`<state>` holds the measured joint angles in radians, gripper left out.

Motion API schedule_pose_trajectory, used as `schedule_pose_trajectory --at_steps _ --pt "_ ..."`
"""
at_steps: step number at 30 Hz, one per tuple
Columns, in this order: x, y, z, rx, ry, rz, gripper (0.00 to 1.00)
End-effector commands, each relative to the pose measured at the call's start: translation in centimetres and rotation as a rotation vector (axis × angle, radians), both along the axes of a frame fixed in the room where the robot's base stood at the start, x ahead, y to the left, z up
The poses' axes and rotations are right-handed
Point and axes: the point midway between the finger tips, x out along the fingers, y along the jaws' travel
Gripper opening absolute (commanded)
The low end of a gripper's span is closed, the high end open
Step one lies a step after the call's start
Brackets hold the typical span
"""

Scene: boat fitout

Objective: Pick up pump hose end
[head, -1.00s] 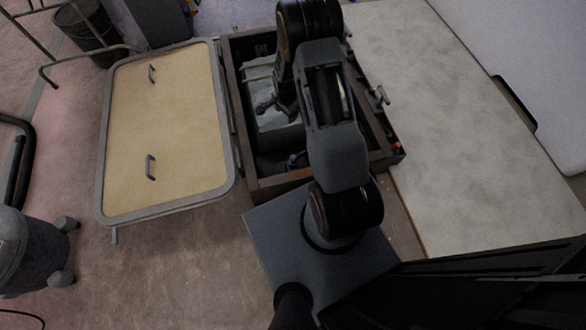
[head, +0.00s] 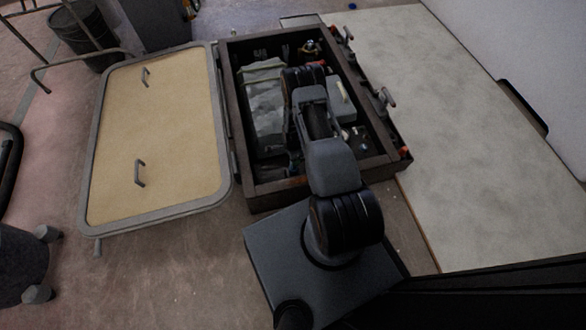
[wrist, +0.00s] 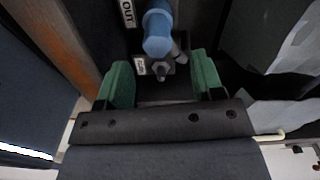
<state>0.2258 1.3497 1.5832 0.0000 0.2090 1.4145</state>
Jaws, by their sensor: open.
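A blue hose end (wrist: 157,32), rounded at its near end, shows at the top middle of the wrist view. It lies beside a white label reading OUT (wrist: 128,12) and just above a small metal fitting (wrist: 161,68) with a second white label. My gripper (wrist: 162,82) is open, its two green fingertips set wide apart. The hose end is above the gap between them in the picture, and neither finger visibly touches it. In the head view my arm reaches down into the open hatch box (head: 240,140) and hides the gripper and hose end.
The box has dark raised walls and holds a grey wrapped block (head: 263,98) and a light grey unit (head: 342,108). Valve handles (head: 385,97) line its right side. An open hatch lid (head: 155,135) lies left. A pale panel (head: 480,130) spreads right.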

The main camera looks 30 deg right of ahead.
Motion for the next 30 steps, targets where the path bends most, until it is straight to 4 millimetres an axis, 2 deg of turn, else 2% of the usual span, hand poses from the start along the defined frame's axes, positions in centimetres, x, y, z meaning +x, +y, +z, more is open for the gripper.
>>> schedule_pose_trajectory --at_steps 8,17,25,30 --pt "-0.1 0.0 -1.4 0.0 0.0 0.0 0.61" --pt "-0.4 0.0 -5.3 0.0 0.0 0.001 0.61" --pt "-0.4 -0.1 -5.5 0.0 -0.001 0.001 0.61" --pt "-0.4 0.0 -5.5 0.0 -0.001 0.001 0.46"
